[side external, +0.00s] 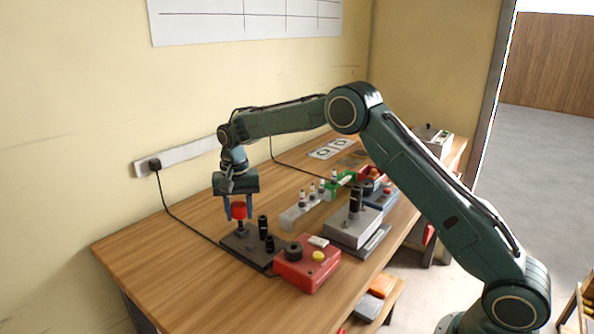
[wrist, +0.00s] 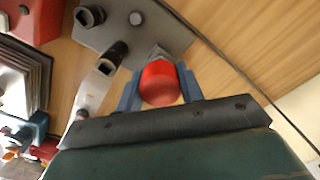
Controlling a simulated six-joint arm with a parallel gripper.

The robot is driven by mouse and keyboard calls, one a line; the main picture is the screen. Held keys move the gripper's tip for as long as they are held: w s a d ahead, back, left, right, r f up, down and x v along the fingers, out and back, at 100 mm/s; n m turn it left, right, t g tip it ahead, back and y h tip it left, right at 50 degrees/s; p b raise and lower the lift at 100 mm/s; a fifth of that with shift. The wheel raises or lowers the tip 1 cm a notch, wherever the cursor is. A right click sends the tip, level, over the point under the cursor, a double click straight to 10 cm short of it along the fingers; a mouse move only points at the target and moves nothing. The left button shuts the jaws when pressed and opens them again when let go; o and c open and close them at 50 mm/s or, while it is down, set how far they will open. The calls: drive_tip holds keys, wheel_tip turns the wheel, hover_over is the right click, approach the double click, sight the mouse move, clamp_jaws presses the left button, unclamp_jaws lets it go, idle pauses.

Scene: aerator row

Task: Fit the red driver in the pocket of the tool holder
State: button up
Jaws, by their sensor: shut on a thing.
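The red driver (side external: 239,211) is upright between the blue fingers of my gripper (side external: 238,208), which is shut on its red head. It also shows in the wrist view (wrist: 160,84), with its grey lower part pointing at the holder plate. The tool holder is a dark grey plate (side external: 240,259) on the table, with black upright sockets (side external: 263,227). In the wrist view the plate (wrist: 160,28) lies beyond the driver. The driver is over the plate's back left part. I cannot tell whether its lower end is in the pocket or above it; the pocket is hidden.
A red box (side external: 309,271) with a black knob and yellow button stands right of the holder. A grey block (side external: 352,229) with a black cylinder and a pale rack (side external: 296,217) with small bottles stand behind. The wooden table (side external: 165,255) is clear at left.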

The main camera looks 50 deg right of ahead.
drive_tip(key=shift+f, duration=0.2)
drive_tip(key=o, duration=1.4)
drive_tip(key=shift+c, duration=0.2)
drive_tip(key=shift+r, duration=3.5)
